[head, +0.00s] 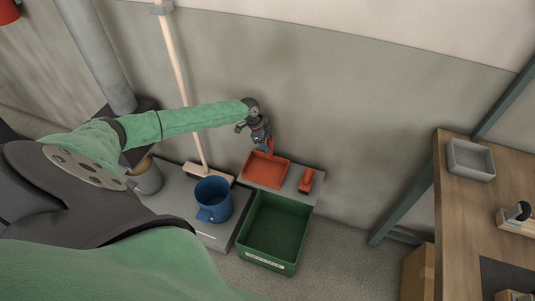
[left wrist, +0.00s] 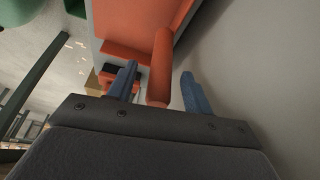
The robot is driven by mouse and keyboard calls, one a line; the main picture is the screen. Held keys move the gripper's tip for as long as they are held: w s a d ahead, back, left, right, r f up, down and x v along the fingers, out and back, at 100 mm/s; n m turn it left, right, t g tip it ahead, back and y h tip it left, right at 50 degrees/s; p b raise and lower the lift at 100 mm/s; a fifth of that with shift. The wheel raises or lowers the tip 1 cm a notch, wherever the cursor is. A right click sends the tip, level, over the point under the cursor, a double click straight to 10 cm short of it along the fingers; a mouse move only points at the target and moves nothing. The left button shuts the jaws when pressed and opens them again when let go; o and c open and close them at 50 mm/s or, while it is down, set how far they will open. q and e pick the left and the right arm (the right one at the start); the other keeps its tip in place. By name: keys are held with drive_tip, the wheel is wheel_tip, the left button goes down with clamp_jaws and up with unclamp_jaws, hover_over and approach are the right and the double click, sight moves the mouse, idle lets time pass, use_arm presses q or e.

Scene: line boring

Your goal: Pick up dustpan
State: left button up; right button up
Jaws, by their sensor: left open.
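The orange-red dustpan (head: 265,171) lies on a low grey platform against the wall. My left gripper (head: 268,147) is at its wall-side end, over the handle. In the left wrist view the dustpan's pan (left wrist: 145,18) is at the top, and its handle (left wrist: 160,70) comes down between the two blue fingertips of my left gripper (left wrist: 160,88). The fingers are apart, with a gap seen on both sides of the handle. My right gripper is not in view.
A small red brush (head: 306,180) lies right of the dustpan. A green crate (head: 273,232) and a blue bucket (head: 213,199) stand in front. A long-handled broom (head: 182,85) leans on the wall at left. A wooden workbench (head: 458,215) is at right.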

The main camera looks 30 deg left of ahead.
use_arm(q)
drive_tip(key=shift+x, duration=1.1)
drive_tip(key=shift+w+d+f, duration=0.1)
drive_tip(key=shift+w+f, duration=0.05)
drive_tip(key=shift+f, duration=0.25)
clamp_jaws()
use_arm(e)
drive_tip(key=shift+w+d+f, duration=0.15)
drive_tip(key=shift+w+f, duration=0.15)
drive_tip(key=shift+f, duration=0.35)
use_arm(q)
drive_tip(key=shift+r, duration=0.15)
